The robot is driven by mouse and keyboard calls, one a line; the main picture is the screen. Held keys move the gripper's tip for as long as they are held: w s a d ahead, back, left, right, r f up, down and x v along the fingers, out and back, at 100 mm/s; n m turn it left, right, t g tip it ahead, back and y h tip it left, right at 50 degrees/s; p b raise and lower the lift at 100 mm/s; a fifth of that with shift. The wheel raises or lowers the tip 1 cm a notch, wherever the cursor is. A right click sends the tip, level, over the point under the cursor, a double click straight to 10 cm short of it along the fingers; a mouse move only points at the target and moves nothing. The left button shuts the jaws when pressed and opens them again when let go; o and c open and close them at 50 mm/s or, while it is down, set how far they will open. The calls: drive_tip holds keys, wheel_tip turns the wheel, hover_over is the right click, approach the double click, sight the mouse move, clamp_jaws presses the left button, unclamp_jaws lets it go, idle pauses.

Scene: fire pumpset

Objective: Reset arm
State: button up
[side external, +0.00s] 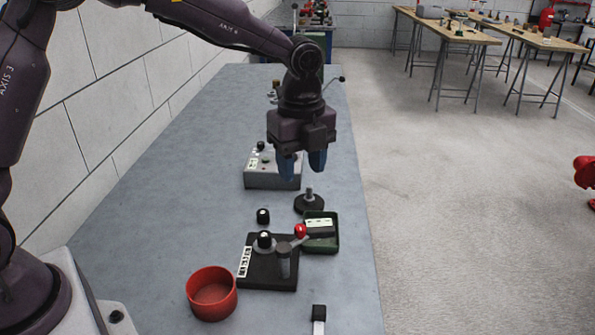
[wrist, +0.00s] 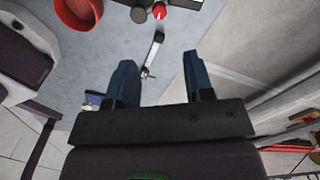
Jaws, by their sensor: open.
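My gripper (side external: 301,172) is open above the grey bench, and its two blue fingers point down. Nothing shows between the fingers in the side external view. The wrist view shows the same gripper (wrist: 159,62) with its fingers apart. In that view a slim pale piece with a dark end (wrist: 153,52) appears between the fingers, lying below on the bench. My gripper hangs in front of a grey box with knobs (side external: 273,180) and hides part of it.
The grey bench (side external: 190,170) holds a red bowl (side external: 211,293), a black base plate with a red-knobbed lever (side external: 266,284), a green tray (side external: 333,246), a round dark base with a stem (side external: 308,203) and a small black knob (side external: 263,215). The bench's left side is clear beside a wall.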

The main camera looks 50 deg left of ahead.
drive_tip(key=s+a+r+n+t, duration=0.2)
drive_tip(key=s+r+n, duration=0.1)
drive_tip(key=s+n, duration=0.4)
drive_tip(key=s+a+r+n+t, duration=0.1)
drive_tip(key=s+a+r+n, duration=0.2)
drive_tip(key=s+n, duration=0.3)
drive_tip(key=s+a+r+n+t, duration=0.2)
drive_tip(key=s+r+n, duration=0.3)
drive_tip(key=s, duration=0.5)
drive_tip(key=n, duration=0.2)
drive_tip(key=shift+s+a+n+t, duration=0.3)
drive_tip(key=shift+s, duration=0.05)
